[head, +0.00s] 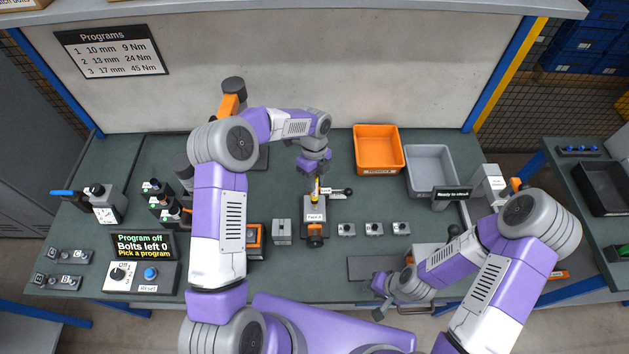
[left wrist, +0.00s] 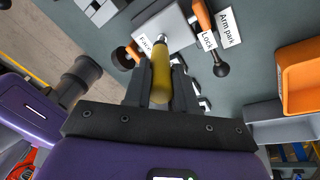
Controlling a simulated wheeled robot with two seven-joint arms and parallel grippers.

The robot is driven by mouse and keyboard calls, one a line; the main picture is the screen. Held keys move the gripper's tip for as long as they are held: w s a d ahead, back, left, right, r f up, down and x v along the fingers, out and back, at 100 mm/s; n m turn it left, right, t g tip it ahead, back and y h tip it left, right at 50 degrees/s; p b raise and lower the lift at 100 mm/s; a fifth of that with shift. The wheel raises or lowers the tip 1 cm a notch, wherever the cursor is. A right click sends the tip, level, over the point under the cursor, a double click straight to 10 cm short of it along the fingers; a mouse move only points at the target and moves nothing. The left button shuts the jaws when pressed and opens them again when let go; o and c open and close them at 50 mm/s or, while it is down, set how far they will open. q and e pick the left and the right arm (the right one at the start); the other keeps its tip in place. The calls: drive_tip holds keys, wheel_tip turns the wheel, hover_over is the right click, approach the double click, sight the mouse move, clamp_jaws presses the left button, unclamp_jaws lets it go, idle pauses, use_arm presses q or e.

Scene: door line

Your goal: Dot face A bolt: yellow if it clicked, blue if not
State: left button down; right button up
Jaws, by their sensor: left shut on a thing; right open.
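My left gripper (head: 315,182) is shut on a yellow marker (left wrist: 161,75). In the head view the marker (head: 316,191) points down over the grey block labelled Face A (head: 314,208). In the left wrist view its tip lies over that block (left wrist: 165,28); I cannot tell whether it touches. No bolt head or dot on face A can be made out. A lever labelled Lock (head: 345,192) is at the block's right. The display (head: 143,245) reads "Program off, Bolts left 0, Pick a program". My right gripper (head: 380,308) is open and empty near the front edge.
Several small grey blocks (head: 374,228) stand right of the Face A block. An orange bin (head: 377,170) and a grey bin (head: 408,182) stand at the back right. A dark plate (head: 362,268) lies near the front. A reset box (head: 140,278) is at front left.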

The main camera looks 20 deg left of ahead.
use_arm(q)
drive_tip(key=shift+s+p+v, duration=0.2)
drive_tip(key=shift+p+v, duration=0.3)
drive_tip(key=shift+v, duration=0.35)
drive_tip(key=shift+s+p+v, duration=0.2)
drive_tip(key=shift+p+v, duration=0.3)
drive_tip(key=shift+v, duration=0.4)
drive_tip(key=shift+s+p+v, duration=0.2)
drive_tip(key=shift+p+v, duration=0.3)
drive_tip(key=shift+v, duration=0.35)
drive_tip(key=shift+d+r, duration=0.1)
drive_tip(key=shift+d, duration=0.15)
